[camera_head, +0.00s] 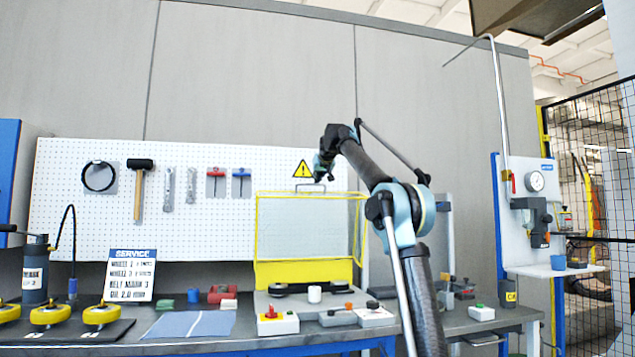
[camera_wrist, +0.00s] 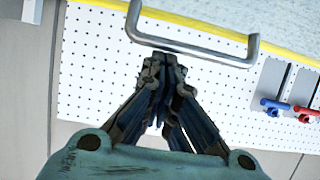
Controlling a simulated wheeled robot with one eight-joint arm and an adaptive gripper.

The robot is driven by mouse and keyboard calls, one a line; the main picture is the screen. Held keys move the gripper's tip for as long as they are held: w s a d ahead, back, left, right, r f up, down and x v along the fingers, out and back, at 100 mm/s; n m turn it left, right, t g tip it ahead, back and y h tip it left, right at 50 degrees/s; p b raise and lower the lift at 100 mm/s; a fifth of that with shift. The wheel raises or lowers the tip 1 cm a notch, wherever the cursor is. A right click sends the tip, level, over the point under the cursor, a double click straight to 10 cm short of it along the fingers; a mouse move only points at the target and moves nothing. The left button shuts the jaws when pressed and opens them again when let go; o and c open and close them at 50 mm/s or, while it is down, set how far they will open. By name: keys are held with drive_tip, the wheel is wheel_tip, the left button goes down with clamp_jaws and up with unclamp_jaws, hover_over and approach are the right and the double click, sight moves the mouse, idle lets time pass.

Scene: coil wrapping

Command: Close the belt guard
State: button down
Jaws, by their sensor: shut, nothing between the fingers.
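The belt guard (camera_head: 305,262) is a yellow frame with a see-through panel, standing upright on the bench in front of the pegboard. Black round parts show at its foot. Its grey metal handle (camera_head: 310,187) is on the top edge. In the wrist view the handle (camera_wrist: 190,42) spans the upper middle, beside the guard's yellow edge (camera_wrist: 195,25). My gripper (camera_head: 322,172) is above the handle in the head view. In the wrist view my gripper (camera_wrist: 163,62) is shut and empty, its fingertips right at the bar. I cannot tell whether they touch it.
Yellow round parts (camera_head: 102,315) and a service sign (camera_head: 130,275) are at the left. Tools hang on the pegboard (camera_head: 70,220). A gauge panel (camera_head: 515,230) stands at the right.

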drive_tip(key=shift+s+d+f+t, duration=0.1)
drive_tip(key=shift+s+d+t, duration=0.05)
drive_tip(key=shift+s, duration=0.2)
drive_tip(key=shift+s+d+f+t, duration=0.1)
drive_tip(key=shift+s+t, duration=0.05)
drive_tip(key=shift+s, duration=0.2)
drive_tip(key=shift+s, duration=0.1)
